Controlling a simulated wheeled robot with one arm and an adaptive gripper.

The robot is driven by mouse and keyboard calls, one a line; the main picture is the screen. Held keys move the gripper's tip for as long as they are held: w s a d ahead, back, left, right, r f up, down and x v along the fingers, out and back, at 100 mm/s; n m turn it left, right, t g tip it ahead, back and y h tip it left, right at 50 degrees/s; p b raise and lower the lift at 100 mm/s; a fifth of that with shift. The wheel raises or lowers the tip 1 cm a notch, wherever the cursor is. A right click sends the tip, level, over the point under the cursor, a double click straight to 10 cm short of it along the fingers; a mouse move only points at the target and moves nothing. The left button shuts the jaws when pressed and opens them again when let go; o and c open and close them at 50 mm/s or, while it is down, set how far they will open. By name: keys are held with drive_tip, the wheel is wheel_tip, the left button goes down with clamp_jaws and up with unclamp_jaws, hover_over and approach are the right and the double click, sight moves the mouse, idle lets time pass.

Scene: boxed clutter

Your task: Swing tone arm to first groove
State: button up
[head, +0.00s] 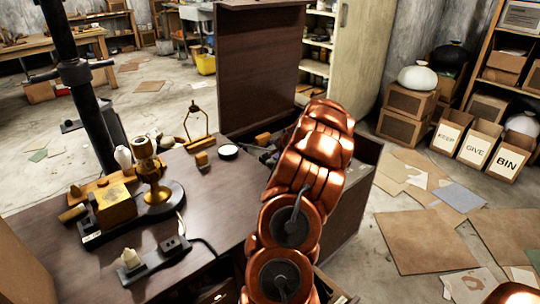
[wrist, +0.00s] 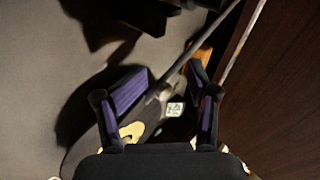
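A thin dark rod (wrist: 181,65), which looks like the tone arm, runs slantwise down between my fingers in the wrist view. A small pale piece shows near its lower end. My gripper (wrist: 166,88) is open, with purple pads on both fingers, and the rod's lower part lies between them. I cannot tell whether either finger touches it. No record or groove can be made out. In the head view my copper arm reaches over a dark wooden cabinet (head: 362,158) with a raised lid (head: 262,70), and it hides my gripper and the tone arm.
In the wrist view a grey surface (wrist: 35,75) fills the left and dark wood (wrist: 285,75) the right. In the head view a brass device (head: 150,170), a round white-topped tin (head: 228,151) and a power strip (head: 158,258) stand on the tabletop to the left.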

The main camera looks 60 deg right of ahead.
drive_tip(key=shift+w+d+n+y, duration=0.1)
drive_tip(key=shift+d+n+y, duration=0.2)
drive_tip(key=shift+d, duration=0.35)
drive_tip(key=shift+c, duration=0.2)
drive_tip(key=c, duration=1)
drive_tip(key=shift+f, duration=0.1)
clamp_jaws()
